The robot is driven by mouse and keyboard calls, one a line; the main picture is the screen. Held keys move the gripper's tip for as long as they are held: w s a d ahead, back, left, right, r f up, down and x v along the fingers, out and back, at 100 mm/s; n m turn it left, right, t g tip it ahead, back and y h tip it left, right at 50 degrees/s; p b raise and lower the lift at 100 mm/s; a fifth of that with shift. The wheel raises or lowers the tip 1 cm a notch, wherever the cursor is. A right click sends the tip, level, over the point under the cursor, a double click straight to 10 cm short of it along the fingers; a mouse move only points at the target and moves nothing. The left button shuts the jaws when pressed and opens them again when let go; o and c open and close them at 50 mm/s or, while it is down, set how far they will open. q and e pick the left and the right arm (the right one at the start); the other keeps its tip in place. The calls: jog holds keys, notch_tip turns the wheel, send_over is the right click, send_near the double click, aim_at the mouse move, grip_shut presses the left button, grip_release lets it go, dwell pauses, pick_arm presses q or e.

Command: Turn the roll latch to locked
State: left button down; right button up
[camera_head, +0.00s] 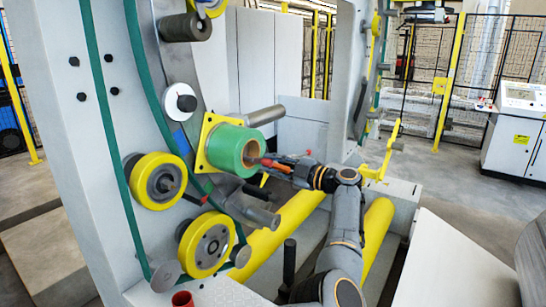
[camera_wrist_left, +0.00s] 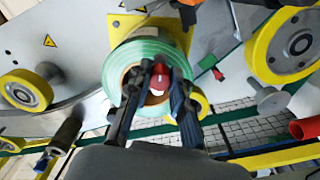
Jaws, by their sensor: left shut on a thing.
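The green roll (camera_head: 230,148) sits on its holder in front of a yellow square plate (camera_head: 203,136) on the machine's grey frame. In the left wrist view the roll (camera_wrist_left: 122,62) faces me, with its brown core (camera_wrist_left: 128,76) around the centre. The red roll latch (camera_wrist_left: 157,82) shows at the core's mouth. My left gripper (camera_head: 262,162) reaches the roll's face from the right. In the left wrist view its two dark fingers (camera_wrist_left: 160,80) close on the latch from either side and partly hide it. The latch's locked or unlocked setting cannot be read. My right gripper is out of view.
Yellow wheels (camera_head: 158,181) (camera_head: 207,245) sit left of and below the roll. A grey bar (camera_head: 265,116) sticks out just above and right of it. Long yellow rollers (camera_head: 290,222) lie below. A red cylinder (camera_head: 182,299) stands at the bottom.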

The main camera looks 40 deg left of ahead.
pick_arm(q)
jog(key=shift+s+f+m+p, duration=0.15)
jog(key=shift+f+m+p, duration=0.2)
jog(key=shift+m, duration=0.35)
jog(key=c, duration=1.2)
grip_release()
jog(key=shift+o, duration=0.2)
jog(key=w+d, duration=0.1)
jog(key=d, duration=1.1)
jog(key=shift+w, duration=0.2)
